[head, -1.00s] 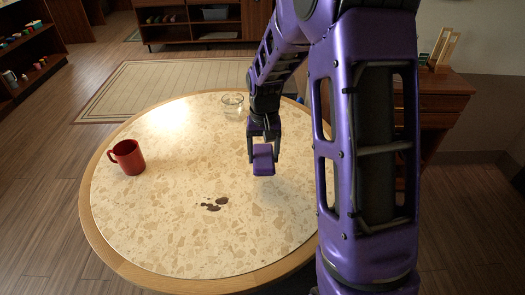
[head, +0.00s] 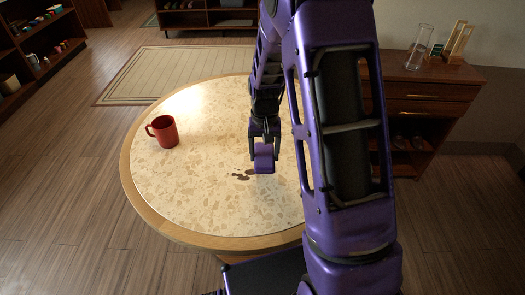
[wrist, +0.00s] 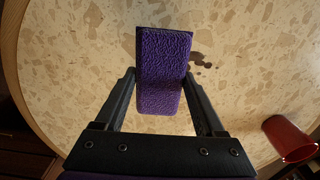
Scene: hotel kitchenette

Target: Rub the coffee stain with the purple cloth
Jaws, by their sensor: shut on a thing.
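The purple cloth (head: 264,160) is a thick, block-shaped pad with a rough surface, and it also shows in the wrist view (wrist: 164,65). My gripper (head: 264,143) is shut on it, with one finger on each side in the wrist view (wrist: 160,80). The coffee stain (head: 242,175) is a few dark brown blotches on the round table (head: 210,205). In the head view it lies just left of the cloth's lower end. In the wrist view the stain (wrist: 201,60) shows just right of the cloth. I cannot tell whether the cloth touches the table.
A red mug (head: 165,132) stands on the table's left side; it is at the lower right in the wrist view (wrist: 288,138). The tabletop between mug and stain is clear. A wooden cabinet (head: 425,92) with a glass vessel (head: 419,48) on top stands at the right.

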